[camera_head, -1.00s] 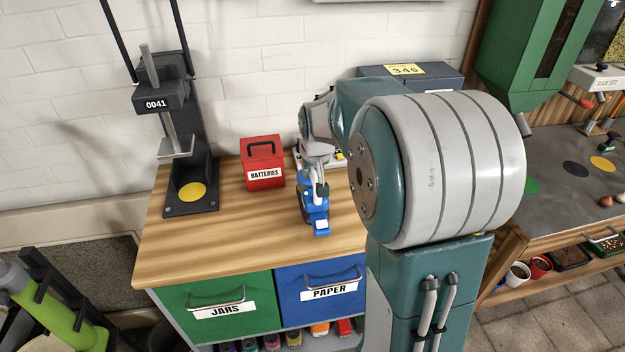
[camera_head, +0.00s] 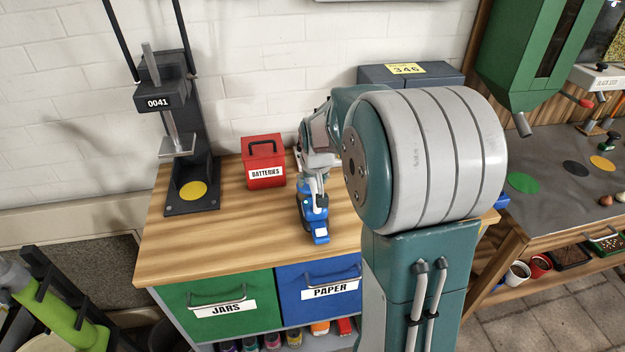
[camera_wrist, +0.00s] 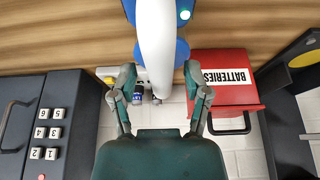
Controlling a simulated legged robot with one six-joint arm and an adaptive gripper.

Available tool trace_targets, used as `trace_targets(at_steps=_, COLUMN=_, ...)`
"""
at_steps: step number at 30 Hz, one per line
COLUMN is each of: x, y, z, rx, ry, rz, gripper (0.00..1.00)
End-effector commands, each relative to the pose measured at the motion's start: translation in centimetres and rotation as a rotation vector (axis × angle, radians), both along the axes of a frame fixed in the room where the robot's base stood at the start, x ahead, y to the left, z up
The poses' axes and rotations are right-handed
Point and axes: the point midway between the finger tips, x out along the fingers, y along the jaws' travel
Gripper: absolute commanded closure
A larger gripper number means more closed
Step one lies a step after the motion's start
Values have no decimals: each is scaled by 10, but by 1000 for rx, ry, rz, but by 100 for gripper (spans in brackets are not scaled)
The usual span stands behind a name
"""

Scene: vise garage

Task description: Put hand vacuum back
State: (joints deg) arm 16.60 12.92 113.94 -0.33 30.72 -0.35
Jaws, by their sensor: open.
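The hand vacuum (camera_head: 318,234), blue and white, is at the right part of the wooden workbench, behind the blue PAPER drawer. In the wrist view the vacuum's white and blue body (camera_wrist: 156,32) is between my two fingers. My gripper (camera_wrist: 160,68) is open, with one finger on each side of the vacuum. I cannot tell whether either finger touches it. In the head view my gripper (camera_head: 318,184) is at the vacuum's rear end and partly hides it.
A red BATTERIES box (camera_head: 264,163) stands left of the vacuum. A dark press (camera_head: 178,150) stands at the bench's left end. A dark keypad box (camera_wrist: 40,125) is left in the wrist view. The bench front-left (camera_head: 200,240) is clear.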

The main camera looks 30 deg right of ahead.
Motion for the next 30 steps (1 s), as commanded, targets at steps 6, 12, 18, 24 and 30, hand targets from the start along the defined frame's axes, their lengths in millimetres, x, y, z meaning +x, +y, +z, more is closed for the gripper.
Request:
trace_targets(at_steps=6, x=-6, y=2, z=20, rx=-1, ry=-5, rz=0, gripper=38)
trace_targets(at_steps=12, x=-21, y=7, z=59, rx=-2, ry=-6, rz=0, gripper=38)
trace_targets(at_steps=18, x=-36, y=11, z=94, rx=-1, ry=-4, rz=0, gripper=38)
trace_targets(at_steps=24, x=-43, y=13, z=111, rx=-1, ry=-2, rz=0, gripper=38)
trace_targets(at_steps=30, x=-69, y=38, z=125, rx=-4, ry=-16, rz=37, gripper=38)
